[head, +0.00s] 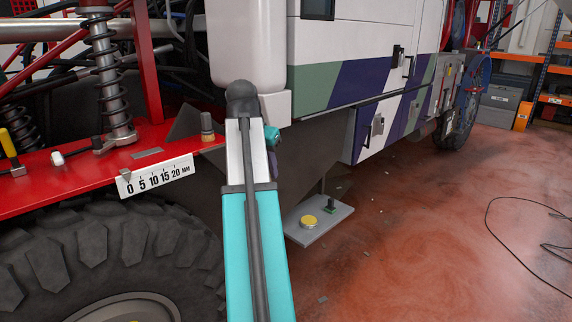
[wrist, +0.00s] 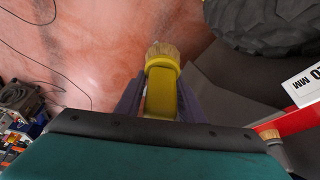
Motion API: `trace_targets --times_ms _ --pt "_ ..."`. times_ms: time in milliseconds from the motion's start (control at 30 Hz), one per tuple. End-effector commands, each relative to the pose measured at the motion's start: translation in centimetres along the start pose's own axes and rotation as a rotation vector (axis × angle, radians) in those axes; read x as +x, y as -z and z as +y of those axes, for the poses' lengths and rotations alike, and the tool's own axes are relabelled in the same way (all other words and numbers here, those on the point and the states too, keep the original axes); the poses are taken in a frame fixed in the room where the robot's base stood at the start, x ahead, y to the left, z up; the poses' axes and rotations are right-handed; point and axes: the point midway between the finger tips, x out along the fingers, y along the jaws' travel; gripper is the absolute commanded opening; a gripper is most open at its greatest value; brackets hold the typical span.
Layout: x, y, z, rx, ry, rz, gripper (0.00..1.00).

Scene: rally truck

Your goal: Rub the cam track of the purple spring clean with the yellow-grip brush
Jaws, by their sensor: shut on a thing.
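My gripper (wrist: 160,98), with dark purple fingers, is shut on the yellow-grip brush (wrist: 161,88) in the wrist view. The brush's tan bristles (wrist: 163,50) point away from the wrist, over the reddish floor, and touch nothing that I can make out. In the head view my arm hides the gripper and the brush, apart from a small purple patch beside the arm. I cannot pick out a purple spring or its cam track; the coil spring (head: 105,75) in the head view looks grey and dark.
A red beam (head: 70,180) with a millimetre scale (head: 155,176) runs above the big tyre (head: 110,250). A grey step (head: 320,226) bears a yellow round piece (head: 308,221). Floor is open at right; a cable (head: 520,240) lies there.

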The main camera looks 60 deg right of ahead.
Motion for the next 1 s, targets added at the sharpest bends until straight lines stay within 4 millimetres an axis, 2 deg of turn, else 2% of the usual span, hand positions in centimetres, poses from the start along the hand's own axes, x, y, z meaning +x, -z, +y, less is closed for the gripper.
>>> trace_targets --times_ms 33,100,400,767,1000 --pt "0.6 -1.3 -1.6 -0.029 0.011 -0.001 0.06" --pt "0.9 -2.7 -3.4 -0.063 0.025 -0.001 0.06" --pt "2.2 -9.5 -10.9 -0.217 0.089 -0.001 0.06" --pt "3.3 -18.9 -18.7 -0.415 0.171 -0.001 0.06" --pt "3.8 -26.1 -23.0 -0.558 0.229 -0.001 0.06"
